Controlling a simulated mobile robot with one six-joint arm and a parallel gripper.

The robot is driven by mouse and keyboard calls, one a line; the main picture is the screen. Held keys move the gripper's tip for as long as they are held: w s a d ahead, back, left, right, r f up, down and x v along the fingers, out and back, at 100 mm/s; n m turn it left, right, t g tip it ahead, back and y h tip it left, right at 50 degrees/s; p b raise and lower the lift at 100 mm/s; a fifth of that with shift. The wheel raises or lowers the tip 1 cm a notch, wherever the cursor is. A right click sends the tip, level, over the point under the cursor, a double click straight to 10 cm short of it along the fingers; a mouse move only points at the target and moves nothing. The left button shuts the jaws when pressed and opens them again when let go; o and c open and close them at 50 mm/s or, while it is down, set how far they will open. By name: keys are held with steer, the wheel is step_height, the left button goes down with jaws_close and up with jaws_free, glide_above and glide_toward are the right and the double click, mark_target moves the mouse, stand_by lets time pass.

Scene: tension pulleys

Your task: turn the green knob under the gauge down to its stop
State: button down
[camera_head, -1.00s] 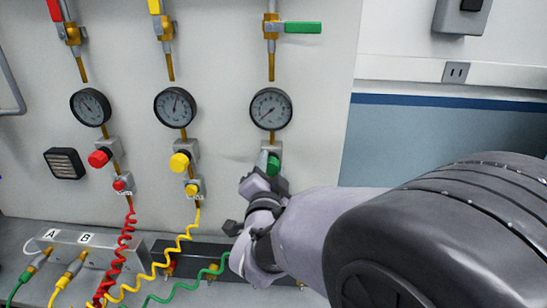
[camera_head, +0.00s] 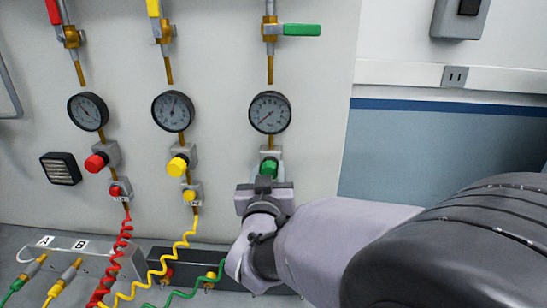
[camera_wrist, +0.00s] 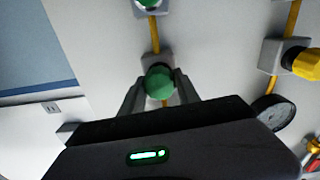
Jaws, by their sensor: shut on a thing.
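The green knob (camera_head: 268,167) sits on a grey block under the right-hand gauge (camera_head: 270,112), whose needle points to the lower left. My gripper (camera_head: 266,179) is at the knob from below and in front, its body covering the pipe beneath. In the wrist view, the fingers of my gripper (camera_wrist: 160,77) lie on either side of the round green knob (camera_wrist: 159,83) and are shut on it. The gauge above this knob is hidden behind the gripper body in the wrist view. A second, smaller green fitting (camera_wrist: 152,4) shows at that view's top edge.
The yellow knob (camera_head: 177,166) and red knob (camera_head: 96,162) stand on the panel to the left, each under its own gauge. A green-handled valve (camera_head: 301,30) is above. Coiled hoses hang below left.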

steer(key=shift+n, duration=1.2)
steer(key=c, duration=0.9)
jaws_free()
steer(key=s+b, duration=0.1)
steer(key=s, duration=0.4)
steer(key=s+b, duration=0.1)
steer(key=s, duration=0.5)
steer(key=s+b, duration=0.1)
steer(key=s, duration=0.5)
steer(key=shift+s+a+b, duration=0.25)
steer(key=shift+a+b, duration=0.1)
steer(key=shift+b, duration=0.05)
